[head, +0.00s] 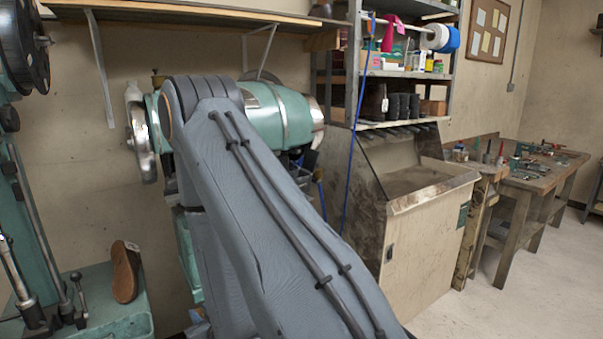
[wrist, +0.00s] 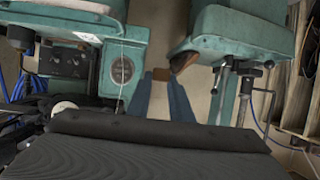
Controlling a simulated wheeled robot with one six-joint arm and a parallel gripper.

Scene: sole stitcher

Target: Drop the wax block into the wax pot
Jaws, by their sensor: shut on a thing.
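In the wrist view, my gripper (wrist: 163,84) has two blue-grey fingers closed on a small brown block (wrist: 162,74), which looks like the wax block. It is held at the fingertips, in the gap between two green machine parts. A round, dark-rimmed grey opening or disc (wrist: 122,69) is set in the left machine part, left of the fingertips. I cannot tell whether it is the wax pot. In the head view, my own arm fills the middle and hides the gripper and block.
A brown shoe (head: 126,272) stands on a green machine base (head: 110,310) at lower left; it also shows in the wrist view (wrist: 183,62), close right of the fingers. A lever (wrist: 222,82) stands further right. Shelves (head: 410,75) and a workbench (head: 540,180) are on the right.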

